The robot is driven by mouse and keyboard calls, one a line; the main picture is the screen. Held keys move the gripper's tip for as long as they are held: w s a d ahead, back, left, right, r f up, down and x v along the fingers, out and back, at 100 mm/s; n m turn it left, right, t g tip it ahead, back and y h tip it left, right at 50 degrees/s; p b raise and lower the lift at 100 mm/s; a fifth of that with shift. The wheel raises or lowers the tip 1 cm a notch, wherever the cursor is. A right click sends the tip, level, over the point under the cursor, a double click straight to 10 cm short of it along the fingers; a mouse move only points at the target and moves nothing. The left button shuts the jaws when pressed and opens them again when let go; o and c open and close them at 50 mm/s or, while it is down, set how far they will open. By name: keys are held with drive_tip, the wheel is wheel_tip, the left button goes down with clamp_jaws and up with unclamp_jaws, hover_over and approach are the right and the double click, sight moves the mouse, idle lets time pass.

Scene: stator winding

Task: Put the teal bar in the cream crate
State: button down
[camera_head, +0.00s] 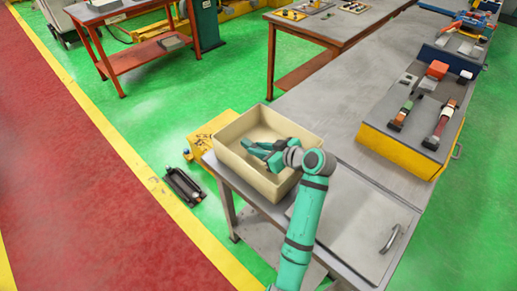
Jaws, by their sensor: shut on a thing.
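The cream crate (238,174) stands on the near left end of the grey workbench, with its open top facing up. My gripper (258,149) reaches over its right rim and is over the crate's inside, pointing left. The gripper is shut on the teal bar (251,146), which shows as a small teal piece at the jaws. The bar and my gripper are close in colour, so their border is hard to see. I cannot tell whether the bar touches the crate floor. No other thing shows in the crate.
A yellow-sided case (372,143) with several tools on its grey top stands on the bench to the right. A grey panel with a handle (390,238) is at the bench's near end. A yellow box (203,136) is behind the crate. A dark tray (183,186) lies on the green floor.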

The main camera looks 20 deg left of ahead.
drive_tip(key=shift+f, duration=0.6)
drive_tip(key=c, duration=1.5)
unclamp_jaws()
drive_tip(key=shift+f, duration=0.15)
drive_tip(key=shift+c, duration=0.2)
drive_tip(key=shift+r, duration=0.45)
drive_tip(key=v, duration=1.2)
drive_tip(key=shift+r, duration=0.35)
